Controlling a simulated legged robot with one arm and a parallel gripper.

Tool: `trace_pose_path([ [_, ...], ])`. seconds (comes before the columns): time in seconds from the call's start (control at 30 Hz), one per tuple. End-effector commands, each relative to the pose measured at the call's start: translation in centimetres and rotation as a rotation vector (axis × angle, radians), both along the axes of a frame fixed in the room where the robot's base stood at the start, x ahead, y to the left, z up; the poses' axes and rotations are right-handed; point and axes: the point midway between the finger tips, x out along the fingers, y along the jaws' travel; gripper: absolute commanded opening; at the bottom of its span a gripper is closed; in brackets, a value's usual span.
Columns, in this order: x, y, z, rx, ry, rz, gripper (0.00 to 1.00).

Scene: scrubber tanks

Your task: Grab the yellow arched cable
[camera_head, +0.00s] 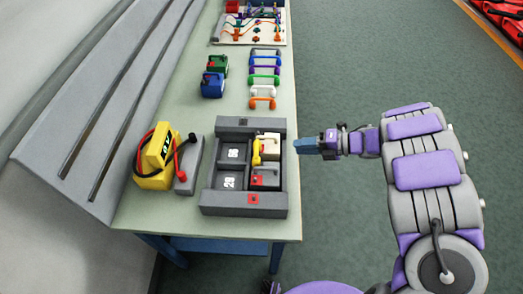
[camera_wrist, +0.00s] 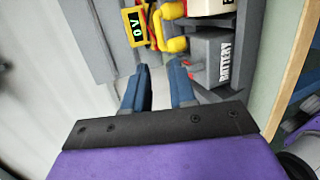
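The yellow arched cable (camera_head: 257,152) stands over the right-hand compartments of a dark grey battery tray (camera_head: 245,211) on the bench. In the wrist view the yellow cable (camera_wrist: 177,45) shows at the top, beyond my fingertips, near a grey battery (camera_wrist: 212,62). My gripper (camera_head: 303,146) is to the right of the tray in the head view, apart from the cable. In the wrist view my gripper (camera_wrist: 157,68) has its two blue fingers spread with a gap between them and nothing held.
A yellow meter (camera_head: 155,160) with red and black leads stands left of the tray. Green and blue batteries (camera_head: 213,78) and several coloured arched cables (camera_head: 264,80) lie farther back, before a wired board (camera_head: 250,27).

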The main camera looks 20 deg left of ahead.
Motion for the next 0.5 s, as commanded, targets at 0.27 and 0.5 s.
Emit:
trace_pose_path([
  [0.27,-0.3,4.6,-1.8,-0.001,0.000,0.001,0.25],
  [0.5,-0.6,8.3,-3.2,-0.002,0.002,-0.002,0.25],
])
